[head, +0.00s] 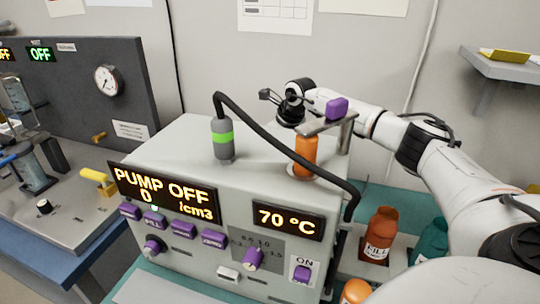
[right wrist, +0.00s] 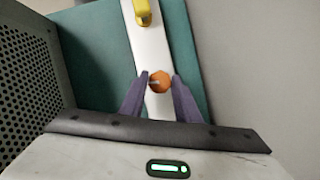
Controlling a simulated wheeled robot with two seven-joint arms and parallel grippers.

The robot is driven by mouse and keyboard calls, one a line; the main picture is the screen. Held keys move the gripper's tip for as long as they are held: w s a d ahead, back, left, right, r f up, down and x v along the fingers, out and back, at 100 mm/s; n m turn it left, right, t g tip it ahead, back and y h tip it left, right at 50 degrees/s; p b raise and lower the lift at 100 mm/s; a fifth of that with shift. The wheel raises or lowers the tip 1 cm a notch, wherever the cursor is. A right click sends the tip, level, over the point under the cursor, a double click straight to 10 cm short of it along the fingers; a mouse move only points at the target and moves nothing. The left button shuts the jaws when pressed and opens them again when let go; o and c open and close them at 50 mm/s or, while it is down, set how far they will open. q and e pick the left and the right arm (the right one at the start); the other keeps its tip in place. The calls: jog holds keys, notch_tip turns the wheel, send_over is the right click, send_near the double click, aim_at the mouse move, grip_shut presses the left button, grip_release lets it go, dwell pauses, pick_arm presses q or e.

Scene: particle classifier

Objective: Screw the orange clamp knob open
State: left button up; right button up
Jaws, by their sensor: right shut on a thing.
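The orange clamp knob (right wrist: 160,82) shows in the right wrist view, on a white strip (right wrist: 158,105) over a teal surface. My right gripper (right wrist: 160,78) has its two purple-grey fingers on either side of the knob, shut on it. In the head view my right arm (head: 375,120) reaches in from the right to behind the grey machine (head: 185,150). My left gripper is in neither view.
In the wrist view, a yellow part (right wrist: 142,12) sits farther along the strip, with a perforated panel (right wrist: 25,85) at left. Bottles including a red one (head: 380,235) stand at right.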

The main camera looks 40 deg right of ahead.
jog(key=shift+n+y, duration=0.4)
jog(key=shift+n, duration=0.5)
jog(key=shift+d, duration=0.1)
jog(key=o, duration=1)
jog(key=shift+o, duration=0.2)
jog(key=shift+r, duration=0.1)
jog(key=v, duration=1)
jog(key=shift+r, duration=0.1)
